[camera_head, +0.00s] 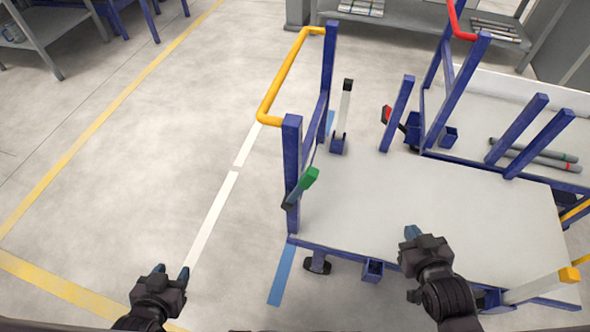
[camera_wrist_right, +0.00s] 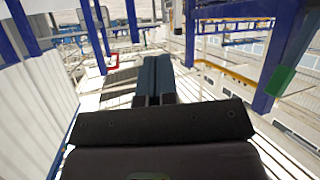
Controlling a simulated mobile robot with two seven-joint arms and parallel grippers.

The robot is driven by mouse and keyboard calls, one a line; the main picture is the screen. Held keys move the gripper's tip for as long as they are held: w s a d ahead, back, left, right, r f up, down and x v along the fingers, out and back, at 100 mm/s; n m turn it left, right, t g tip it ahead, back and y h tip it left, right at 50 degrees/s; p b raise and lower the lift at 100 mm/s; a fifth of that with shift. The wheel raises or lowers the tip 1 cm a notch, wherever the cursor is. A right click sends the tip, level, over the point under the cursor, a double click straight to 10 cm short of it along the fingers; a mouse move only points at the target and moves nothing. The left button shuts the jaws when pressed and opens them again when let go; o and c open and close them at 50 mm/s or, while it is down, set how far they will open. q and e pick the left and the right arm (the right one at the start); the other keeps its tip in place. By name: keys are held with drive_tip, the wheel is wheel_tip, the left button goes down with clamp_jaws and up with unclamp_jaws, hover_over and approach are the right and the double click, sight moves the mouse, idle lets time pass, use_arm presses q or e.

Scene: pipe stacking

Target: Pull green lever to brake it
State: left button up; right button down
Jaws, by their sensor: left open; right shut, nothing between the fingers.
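The green lever (camera_head: 308,180) is on the near left post of the blue cart (camera_head: 440,205), below its yellow handle (camera_head: 268,103). Its green tip points up and to the right. My left gripper (camera_head: 172,271) is open and empty, over the floor to the left of the cart, well apart from the lever. My right gripper (camera_head: 412,233) is shut and empty, near the cart's front edge, to the right of and below the lever. In the right wrist view its closed fingers (camera_wrist_right: 154,80) point ahead, and a green part (camera_wrist_right: 280,80) shows at the right.
A second cart with a red handle (camera_head: 457,22) and a red lever (camera_head: 387,113) stands behind, carrying grey pipes (camera_head: 545,162). Blue uprights (camera_head: 397,113) rise from the near cart. Grey shelves (camera_head: 400,15) stand at the back. The floor at left is clear.

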drive_tip(key=w+a+r+n+t+y+p, duration=0.1)
drive_tip(key=w+a+r+n+y, duration=0.25)
drive_tip(key=w+a+r, duration=0.6)
drive_tip(key=w+a+r+n+t+y+p, duration=0.2)
drive_tip(key=w+a+r+y, duration=0.2)
drive_tip(key=w+a+r, duration=0.55)
drive_tip(key=s+a+r+n+g+y+p, duration=0.1)
drive_tip(key=s+a+r+n+g+p, duration=0.15)
drive_tip(key=a+r+n+g, duration=0.7)
drive_tip(key=s+a+r+n+y+p, duration=0.1)
drive_tip(key=s+a+r+n+y, duration=0.3)
drive_tip(key=a, duration=1.3)
use_arm(q)
wheel_tip(320, 180, up, 8)
drive_tip(key=p, duration=0.1)
drive_tip(key=shift+w+a+t, duration=0.15)
drive_tip(key=shift+w+t, duration=0.1)
drive_tip(key=shift+t, duration=0.05)
use_arm(e)
drive_tip(key=s+d+f+n+g+h, duration=0.2)
drive_tip(key=d+f+n+g+h, duration=0.4)
drive_tip(key=d+f+n+h, duration=0.5)
drive_tip(key=d+n+h, duration=0.2)
drive_tip(key=h, duration=0.3)
drive_tip(key=shift+d+n, duration=0.25)
drive_tip(key=shift+n, duration=0.05)
drive_tip(key=shift+f+g, duration=0.1)
drive_tip(key=shift+g, duration=0.15)
